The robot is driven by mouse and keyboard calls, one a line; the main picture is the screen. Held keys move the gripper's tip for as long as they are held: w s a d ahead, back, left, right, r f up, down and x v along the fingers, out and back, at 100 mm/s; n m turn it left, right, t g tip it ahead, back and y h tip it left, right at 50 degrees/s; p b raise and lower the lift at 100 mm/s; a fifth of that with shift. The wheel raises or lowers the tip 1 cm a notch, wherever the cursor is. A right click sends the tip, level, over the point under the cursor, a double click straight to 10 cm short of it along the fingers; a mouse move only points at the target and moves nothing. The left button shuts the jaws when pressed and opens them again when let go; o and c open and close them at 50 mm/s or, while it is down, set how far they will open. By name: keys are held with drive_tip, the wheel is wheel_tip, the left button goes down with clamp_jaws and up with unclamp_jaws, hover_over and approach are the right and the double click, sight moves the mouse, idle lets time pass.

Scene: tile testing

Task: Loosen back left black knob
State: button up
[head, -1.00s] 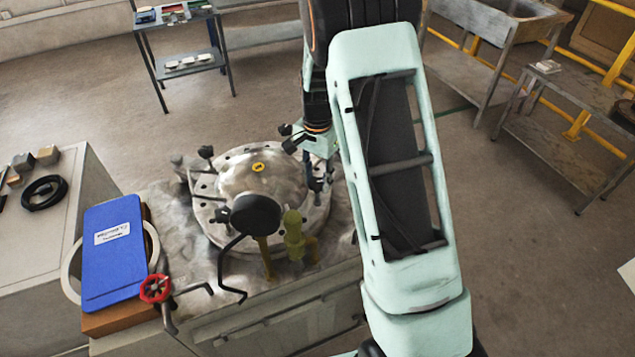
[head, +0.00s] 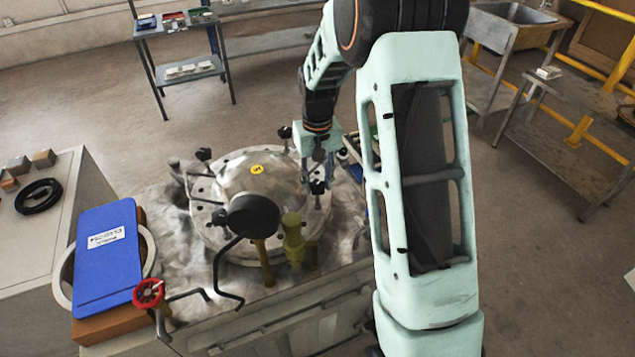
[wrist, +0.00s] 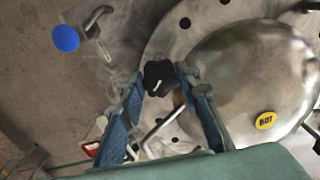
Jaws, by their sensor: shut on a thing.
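A domed metal vessel (head: 250,185) with a yellow label (head: 257,169) has black knobs around its flange. My gripper (head: 318,174) points down at the vessel's right side in the head view. It is shut on a black knob (head: 318,187); in the wrist view this knob (wrist: 158,75) sits between the blue fingertips, beside the dome (wrist: 255,75). Other black knobs stand at the back left (head: 204,154) and back right (head: 285,132) of the flange in the head view, apart from my gripper. The fingers partly hide the held knob's stem.
A black round disc (head: 254,216) and a yellowish valve (head: 293,240) stand at the vessel's front. A red handwheel (head: 148,292) and a blue board (head: 107,260) are at the left. The wrist view shows a blue round handle (wrist: 66,38) beside the flange.

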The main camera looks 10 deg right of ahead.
drive_tip(key=shift+n, duration=0.6)
drive_tip(key=o, duration=1.2)
drive_tip(key=shift+c, duration=0.2)
wheel_tip(320, 180, up, 12)
